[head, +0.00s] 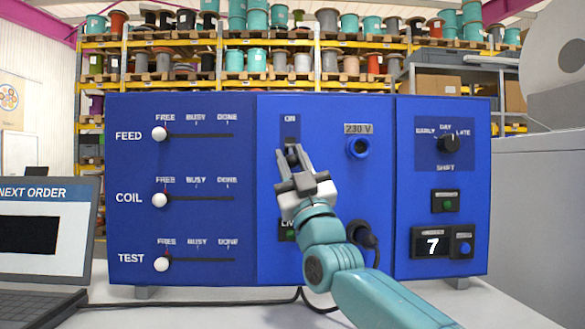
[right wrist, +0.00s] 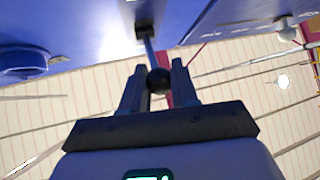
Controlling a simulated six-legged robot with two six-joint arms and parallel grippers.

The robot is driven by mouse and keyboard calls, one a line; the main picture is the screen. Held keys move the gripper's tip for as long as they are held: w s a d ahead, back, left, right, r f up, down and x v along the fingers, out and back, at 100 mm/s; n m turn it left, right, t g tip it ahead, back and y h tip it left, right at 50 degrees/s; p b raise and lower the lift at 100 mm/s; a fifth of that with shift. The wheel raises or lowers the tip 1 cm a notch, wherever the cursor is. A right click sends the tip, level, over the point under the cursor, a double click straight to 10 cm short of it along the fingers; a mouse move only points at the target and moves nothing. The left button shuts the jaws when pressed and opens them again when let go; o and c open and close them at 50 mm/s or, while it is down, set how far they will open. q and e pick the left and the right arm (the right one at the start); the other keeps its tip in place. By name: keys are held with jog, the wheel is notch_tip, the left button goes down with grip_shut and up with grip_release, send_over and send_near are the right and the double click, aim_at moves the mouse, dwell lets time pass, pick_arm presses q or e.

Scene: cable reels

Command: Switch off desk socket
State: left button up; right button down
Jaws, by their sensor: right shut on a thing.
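The desk socket's lever switch sits in the middle blue panel, under the label "ON". In the right wrist view its black ball knob (right wrist: 158,80) is on a thin rod rising from a dark slot in the panel. My right gripper (head: 292,160) is in front of the switch and covers much of it in the head view. In the right wrist view its two fingers (right wrist: 159,84) are shut around the ball knob. The blue round 230 V socket (head: 358,147) is to the right, with no plug in it. My left gripper is not in view.
A black plug (head: 362,235) with a cable hangs lower on the panel, beside my right arm. Three white-knobbed sliders (head: 159,134) are on the left. A rotary knob (head: 450,144) and a display reading 7 (head: 432,242) are on the right. A laptop (head: 45,235) stands at left.

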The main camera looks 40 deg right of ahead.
jog(key=shift+s+r, duration=0.1)
jog(key=shift+r, duration=0.05)
jog(key=c, duration=1)
grip_release()
jog(key=shift+c, duration=0.2)
jog(key=shift+o, duration=0.8)
jog(key=shift+w, duration=0.25)
jog(key=shift+s+f, duration=0.2)
jog(key=shift+s+f+b, duration=0.15)
jog(key=shift+f+b, duration=0.2)
jog(key=b+v, duration=0.4)
jog(key=v, duration=0.7)
jog(key=shift+b, duration=0.3)
